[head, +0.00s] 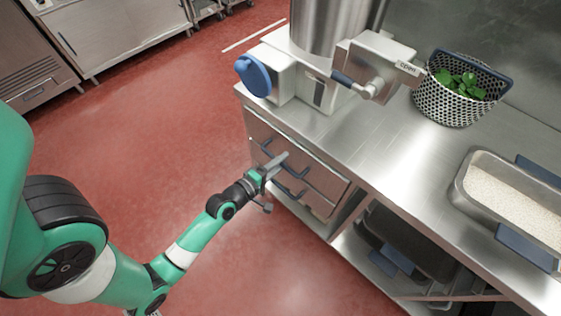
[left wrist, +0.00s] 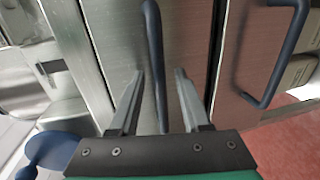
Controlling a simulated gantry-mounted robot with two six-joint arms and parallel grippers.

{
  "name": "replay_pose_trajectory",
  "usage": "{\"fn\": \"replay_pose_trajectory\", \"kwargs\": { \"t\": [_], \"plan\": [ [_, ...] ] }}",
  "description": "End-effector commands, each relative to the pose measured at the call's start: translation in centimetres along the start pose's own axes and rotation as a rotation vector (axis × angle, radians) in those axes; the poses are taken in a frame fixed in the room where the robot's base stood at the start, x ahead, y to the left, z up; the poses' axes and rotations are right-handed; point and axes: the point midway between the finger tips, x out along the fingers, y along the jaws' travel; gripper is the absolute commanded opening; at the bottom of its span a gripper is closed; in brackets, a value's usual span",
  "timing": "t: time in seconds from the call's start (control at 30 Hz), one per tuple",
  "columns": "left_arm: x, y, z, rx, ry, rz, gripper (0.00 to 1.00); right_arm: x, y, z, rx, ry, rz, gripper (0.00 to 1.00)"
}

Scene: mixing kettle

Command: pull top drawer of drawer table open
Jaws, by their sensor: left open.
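The drawer table is the steel counter with a stack of drawers under its left end in the head view. The top drawer (head: 312,165) appears shut, with its front level with the cabinet. Its dark blue bar handle (left wrist: 153,35) runs upright through the middle of the left wrist view. My left gripper (head: 281,159) is in front of the drawers. It is open, and its two fingers (left wrist: 158,73) lie on either side of the handle. I cannot tell whether they touch it. My right gripper is not in view.
A lower drawer handle (left wrist: 270,85) is close beside the gripper. A mixing kettle (head: 325,25), a basket with green leaves (head: 447,104) and a tray of white grains (head: 510,195) stand on the counter (head: 400,160). The red floor (head: 150,130) before the drawers is clear.

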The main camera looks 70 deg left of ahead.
Motion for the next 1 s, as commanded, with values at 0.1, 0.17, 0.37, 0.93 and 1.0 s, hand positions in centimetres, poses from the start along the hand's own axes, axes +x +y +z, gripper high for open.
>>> {"fn": "replay_pose_trajectory", "kwargs": {
  "t": [0.1, 0.17, 0.37, 0.93, 1.0],
  "plan": [
    [0.24, -0.04, 0.01, 0.001, 0.000, -0.001, 0.47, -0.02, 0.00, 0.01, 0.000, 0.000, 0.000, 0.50],
    [0.23, -0.04, 0.01, 0.001, 0.000, -0.001, 0.47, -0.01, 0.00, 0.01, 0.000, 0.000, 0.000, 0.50],
    [0.20, -0.03, 0.01, 0.001, 0.000, -0.001, 0.27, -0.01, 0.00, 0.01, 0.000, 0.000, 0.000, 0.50],
    [0.18, -0.02, 0.01, 0.001, 0.000, -0.001, 0.00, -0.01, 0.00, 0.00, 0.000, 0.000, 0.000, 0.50],
    [0.18, -0.02, 0.01, 0.001, 0.000, -0.001, 0.00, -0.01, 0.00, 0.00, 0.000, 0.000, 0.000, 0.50]
  ]
}}
